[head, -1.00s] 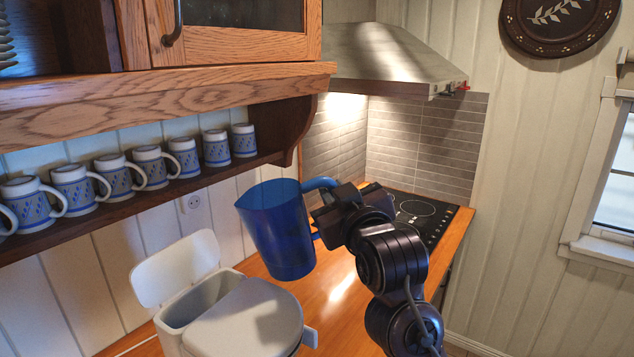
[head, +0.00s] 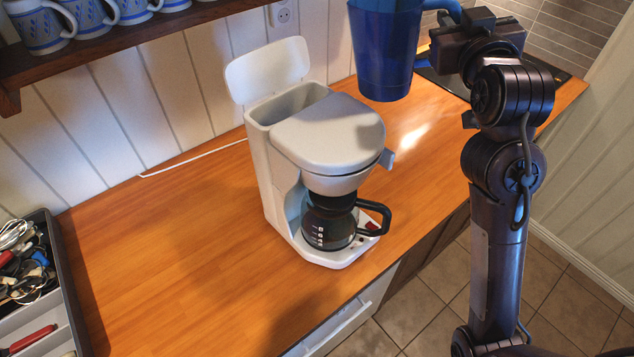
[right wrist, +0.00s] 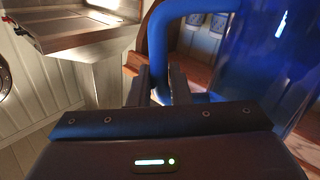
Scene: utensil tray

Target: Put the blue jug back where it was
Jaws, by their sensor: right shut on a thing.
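The blue jug (head: 384,50) is held up above the counter, to the right of and behind the coffee maker, at the top of the head view. Its top edge is cut off there. My right gripper (head: 447,30) is shut on the jug's handle, on the jug's right side. In the right wrist view the fingers (right wrist: 160,88) close around the blue handle (right wrist: 157,42), and the jug body (right wrist: 262,60) fills the right side. The jug looks roughly upright. My left gripper is not in view.
A white coffee maker (head: 325,130) with its lid open and a glass pot (head: 330,222) stands on the wooden counter (head: 180,240). A utensil tray (head: 62,275) is at the left. Mugs (head: 100,12) stand on a shelf. A dark hob (head: 450,80) lies behind. Free counter lies between tray and coffee maker.

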